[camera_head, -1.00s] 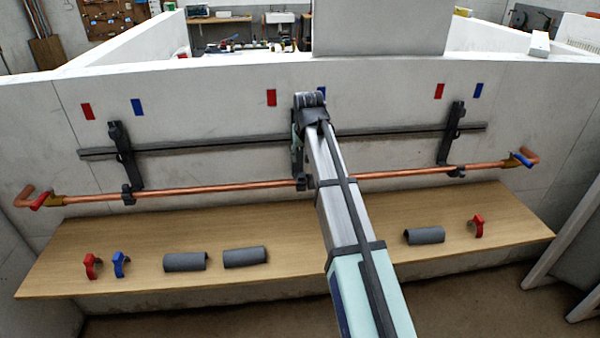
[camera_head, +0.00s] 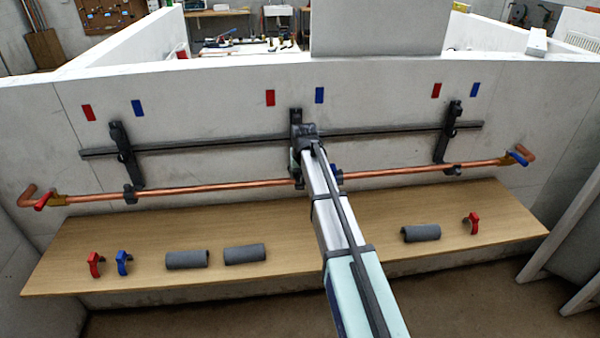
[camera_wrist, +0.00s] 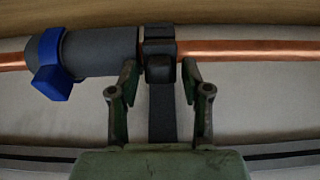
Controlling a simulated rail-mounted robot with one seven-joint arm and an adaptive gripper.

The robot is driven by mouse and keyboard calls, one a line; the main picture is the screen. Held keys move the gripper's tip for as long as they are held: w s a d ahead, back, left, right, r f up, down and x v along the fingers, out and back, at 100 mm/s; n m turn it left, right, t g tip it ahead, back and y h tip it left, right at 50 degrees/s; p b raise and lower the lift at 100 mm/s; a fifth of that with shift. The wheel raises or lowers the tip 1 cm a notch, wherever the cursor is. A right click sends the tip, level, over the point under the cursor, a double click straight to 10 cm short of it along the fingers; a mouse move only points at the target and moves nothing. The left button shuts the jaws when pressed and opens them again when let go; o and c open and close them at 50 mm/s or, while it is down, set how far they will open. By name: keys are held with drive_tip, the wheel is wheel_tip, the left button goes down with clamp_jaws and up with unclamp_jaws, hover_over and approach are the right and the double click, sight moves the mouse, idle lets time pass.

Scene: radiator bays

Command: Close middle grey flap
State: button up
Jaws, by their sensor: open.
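The middle grey bracket (camera_head: 296,117) stands on the wall behind my arm, its lower part partly hidden. In the wrist view its dark grey flap (camera_wrist: 160,48) lies at the copper pipe (camera_wrist: 250,50); I cannot tell whether it is fully shut. My gripper (camera_wrist: 159,80) is open and empty, its two fingers on either side of the bracket's stem, just short of the pipe. In the wrist view a grey sleeve (camera_wrist: 100,50) sits on the pipe left of the flap, with a blue clip (camera_wrist: 52,65) around it.
Left (camera_head: 123,150) and right (camera_head: 447,130) brackets hold the same pipe. A dark rail (camera_head: 220,142) runs above it. The wooden shelf (camera_head: 150,230) below carries grey sleeves (camera_head: 245,254), red clips (camera_head: 95,264) and a blue clip (camera_head: 123,262).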

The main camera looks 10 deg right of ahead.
drive_tip(key=c, duration=0.9)
drive_tip(key=shift+w+r+g+p, duration=0.2)
drive_tip(key=shift+w+g+p, duration=0.45)
drive_tip(key=shift+g+p, duration=0.2)
drive_tip(key=shift+w+f+g+p, duration=0.1)
drive_tip(key=shift+f+g+p, duration=0.2)
drive_tip(key=shift+g, duration=0.45)
drive_tip(key=o, duration=0.9)
